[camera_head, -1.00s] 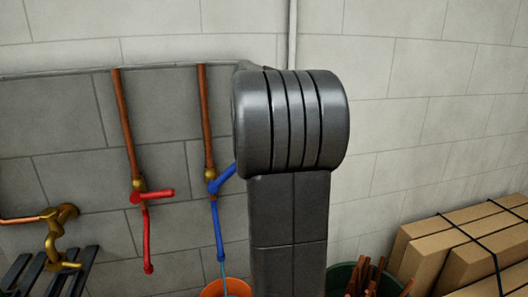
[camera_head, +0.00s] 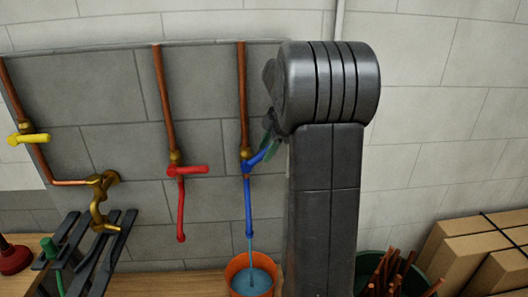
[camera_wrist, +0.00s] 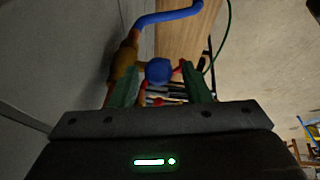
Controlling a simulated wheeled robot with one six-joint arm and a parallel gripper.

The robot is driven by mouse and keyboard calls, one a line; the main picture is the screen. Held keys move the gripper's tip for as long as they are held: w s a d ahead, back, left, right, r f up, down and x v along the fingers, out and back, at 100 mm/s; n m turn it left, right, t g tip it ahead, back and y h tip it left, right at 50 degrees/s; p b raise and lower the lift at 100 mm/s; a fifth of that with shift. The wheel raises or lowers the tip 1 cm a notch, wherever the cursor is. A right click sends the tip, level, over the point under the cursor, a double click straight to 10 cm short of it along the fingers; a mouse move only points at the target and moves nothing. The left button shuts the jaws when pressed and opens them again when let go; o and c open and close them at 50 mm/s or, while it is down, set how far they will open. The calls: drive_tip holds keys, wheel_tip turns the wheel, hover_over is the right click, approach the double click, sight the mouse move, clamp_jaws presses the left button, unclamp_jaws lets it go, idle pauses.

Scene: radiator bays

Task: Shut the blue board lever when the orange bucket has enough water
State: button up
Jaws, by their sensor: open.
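The blue lever (camera_head: 258,157) sits on a copper pipe on the grey wall board, angled up to the right from its brass valve. A thin stream of water (camera_head: 250,246) falls from the blue spout (camera_head: 249,205) into the orange bucket (camera_head: 234,280). Blue water stands inside the bucket, below its rim. My gripper (camera_head: 271,142) is at the lever's outer end, partly hidden by my arm. In the wrist view my open gripper (camera_wrist: 160,88) has its green fingers on either side of the lever's round blue end (camera_wrist: 158,71); I cannot tell whether they touch it.
A red lever (camera_head: 187,170) and a yellow lever (camera_head: 28,139) are on the pipes to the left. A brass tap (camera_head: 100,205) stands above a dark slatted rack (camera_head: 105,250). A green tub of sticks (camera_head: 385,275) and cardboard boxes (camera_head: 465,260) are at right.

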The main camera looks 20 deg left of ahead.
drive_tip(key=shift+x, duration=1.3)
clamp_jaws()
drive_tip(key=shift+f, duration=0.1)
drive_tip(key=f+g+y+b, duration=0.1)
drive_tip(key=y+b, duration=0.1)
drive_tip(key=b, duration=0.2)
drive_tip(key=d+f+g+y+b, duration=0.1)
drive_tip(key=f+y+b, duration=0.1)
drive_tip(key=y+b, duration=0.1)
drive_tip(key=f+g+y+b, duration=0.1)
drive_tip(key=y+b, duration=0.1)
drive_tip(key=b, duration=0.3)
drive_tip(key=shift+w+d+f, duration=0.2)
drive_tip(key=shift+w+d, duration=0.05)
drive_tip(key=shift+w, duration=0.1)
drive_tip(key=shift+m+y, duration=0.3)
